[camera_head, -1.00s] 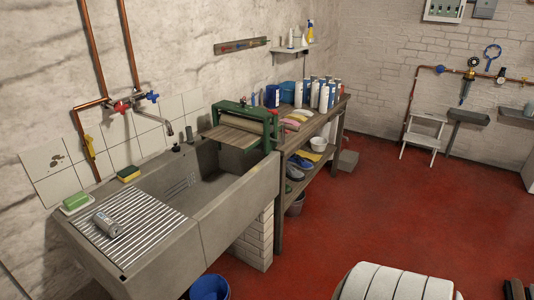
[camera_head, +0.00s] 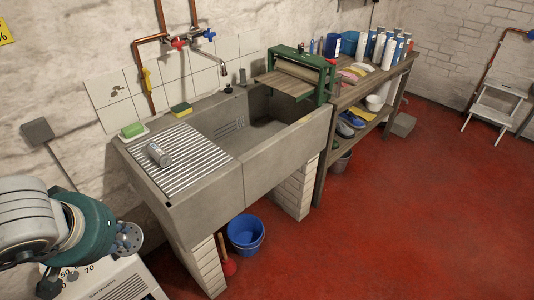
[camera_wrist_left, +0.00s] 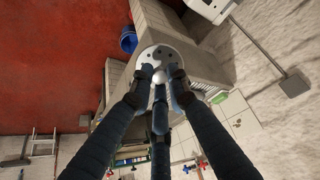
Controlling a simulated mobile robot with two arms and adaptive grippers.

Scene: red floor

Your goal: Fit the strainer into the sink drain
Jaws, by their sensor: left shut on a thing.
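My left gripper (camera_head: 113,237) is at the lower left of the head view, in front of the washing machine and left of the sink. Its fingers (camera_wrist_left: 159,85) are shut on the strainer in the left wrist view. The strainer is a round, pale metal disc (camera_wrist_left: 153,54) with dark holes and a central knob; its holed edge also shows in the head view (camera_head: 129,238). The strainer is in the air, clear of the sink. The grey stone sink (camera_head: 210,189) has a deep basin (camera_head: 262,133) at its right. The drain is hidden. My right gripper is not in view.
A ribbed drainboard holds a can (camera_head: 159,154). A yellow sponge (camera_head: 181,110) and green soap (camera_head: 133,130) lie along the back edge. A blue bucket (camera_head: 245,233) is on the floor.

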